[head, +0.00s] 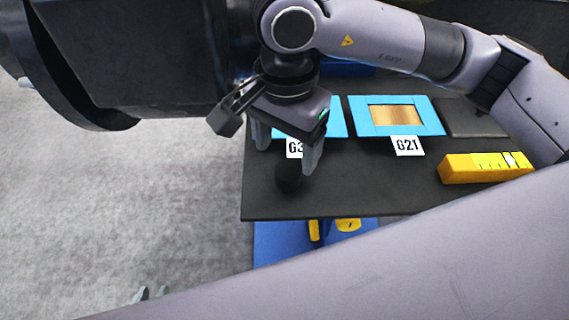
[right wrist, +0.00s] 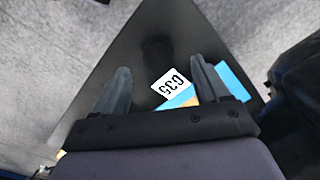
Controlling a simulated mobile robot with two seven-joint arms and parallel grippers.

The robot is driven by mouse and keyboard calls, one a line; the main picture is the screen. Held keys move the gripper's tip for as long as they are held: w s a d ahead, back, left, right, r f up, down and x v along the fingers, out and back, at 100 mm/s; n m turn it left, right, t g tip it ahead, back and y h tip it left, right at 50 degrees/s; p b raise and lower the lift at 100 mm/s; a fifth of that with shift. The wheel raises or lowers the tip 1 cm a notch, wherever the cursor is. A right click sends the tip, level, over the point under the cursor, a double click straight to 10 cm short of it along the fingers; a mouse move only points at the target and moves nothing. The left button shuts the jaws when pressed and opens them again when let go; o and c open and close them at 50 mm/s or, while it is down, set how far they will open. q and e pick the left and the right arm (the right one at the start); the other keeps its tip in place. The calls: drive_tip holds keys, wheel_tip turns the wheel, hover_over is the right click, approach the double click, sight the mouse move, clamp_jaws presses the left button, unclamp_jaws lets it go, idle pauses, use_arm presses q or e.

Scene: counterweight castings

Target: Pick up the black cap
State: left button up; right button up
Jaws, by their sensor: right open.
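The black cap (head: 289,178) is a small dark round piece on the dark table top, near its left front part. It also shows in the right wrist view (right wrist: 158,48) as a dark round shape beyond the fingertips. My right gripper (head: 285,158) is above the table with its fingers apart and nothing between them, and the cap is just beyond and below the tips. In the right wrist view the fingers (right wrist: 160,80) stand wide apart.
A blue frame with a tan centre (head: 397,115) lies behind a G21 label (head: 408,146). Another blue frame (head: 337,118) and a label (head: 294,148) are partly hidden by my right gripper. A yellow bar (head: 485,167) lies to the right. Blue and yellow items (head: 348,225) are below the table's front edge.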

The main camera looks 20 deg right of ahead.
sight(286, 172)
drive_tip(key=f+p, duration=0.1)
drive_tip(key=f, duration=0.5)
drive_tip(key=shift+s+f, duration=0.2)
drive_tip(key=c, duration=0.9)
